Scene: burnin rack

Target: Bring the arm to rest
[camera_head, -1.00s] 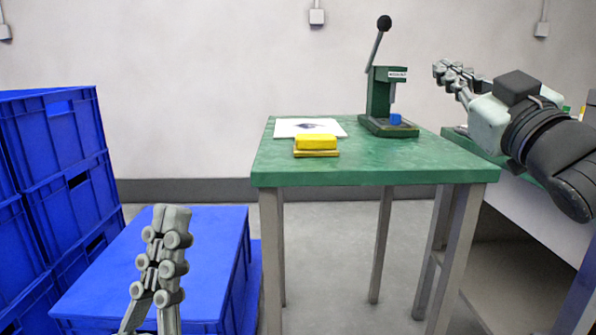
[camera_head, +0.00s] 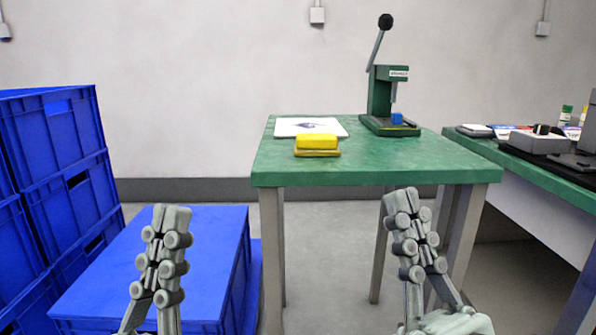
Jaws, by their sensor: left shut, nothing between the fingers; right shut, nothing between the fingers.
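My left gripper (camera_head: 170,222) points up at the lower left, in front of the blue crates, shut and empty. My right gripper (camera_head: 404,202) points up at the lower middle right, in front of the green table's front edge and legs, also shut and empty. The two stand at similar heights, apart from each other. Neither visibly holds anything. My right arm's upper links are out of view.
A green table (camera_head: 400,165) carries a yellow block (camera_head: 317,142), a white sheet (camera_head: 290,128) and a green lever press (camera_head: 380,95) with a blue piece (camera_head: 397,118). Blue crates (camera_head: 60,130) stack at left. A second bench (camera_head: 540,190) with several items stands at right.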

